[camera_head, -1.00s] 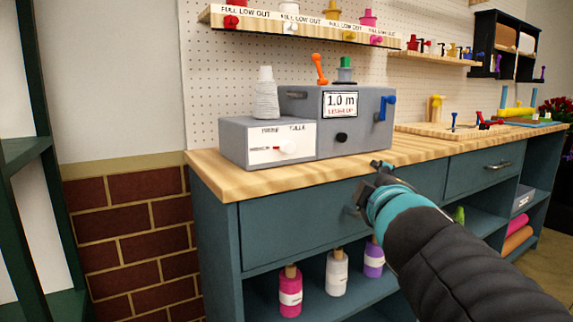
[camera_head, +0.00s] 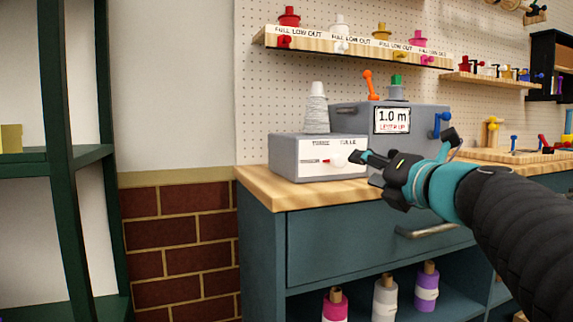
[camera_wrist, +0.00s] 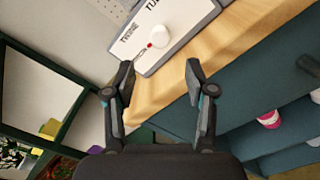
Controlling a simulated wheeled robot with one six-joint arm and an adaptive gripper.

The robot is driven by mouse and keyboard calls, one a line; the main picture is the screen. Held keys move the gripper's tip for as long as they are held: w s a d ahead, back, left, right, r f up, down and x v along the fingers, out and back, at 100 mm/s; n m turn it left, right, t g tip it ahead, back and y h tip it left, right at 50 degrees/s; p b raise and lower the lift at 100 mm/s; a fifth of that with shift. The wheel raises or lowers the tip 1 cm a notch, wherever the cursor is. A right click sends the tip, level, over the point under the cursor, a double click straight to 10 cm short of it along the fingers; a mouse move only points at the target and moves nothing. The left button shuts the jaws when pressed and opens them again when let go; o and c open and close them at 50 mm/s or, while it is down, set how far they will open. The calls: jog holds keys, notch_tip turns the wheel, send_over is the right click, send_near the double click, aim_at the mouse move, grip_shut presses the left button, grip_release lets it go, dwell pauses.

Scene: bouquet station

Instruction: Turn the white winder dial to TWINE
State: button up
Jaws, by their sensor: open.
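The white winder dial (camera_head: 340,160) sits on the white front panel (camera_head: 309,148) of a grey winder box. Its red pointer points left, toward small lettering that I cannot read. Two labels stand above it; the left one reads TWINE (camera_wrist: 130,32) in the wrist view, and the other is cut off there. The dial also shows in the wrist view (camera_wrist: 161,36), beyond the fingertips and roughly between their lines. My gripper (camera_head: 403,147) is open and empty, just right of the dial in the head view. The wrist view shows both fingers spread (camera_wrist: 160,72), apart from the dial.
A white twine cone (camera_head: 316,108) stands on the box. The taller grey unit (camera_head: 352,118) beside it has a 1.0 m display (camera_head: 392,120), an orange lever (camera_head: 370,85) and a blue crank (camera_head: 440,124). A shelf (camera_head: 350,52) hangs above. The wooden counter edge (camera_head: 280,195) lies below.

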aim_at(341, 162)
jog(key=x, duration=0.9)
jog(key=shift+w, duration=0.1)
grip_shut()
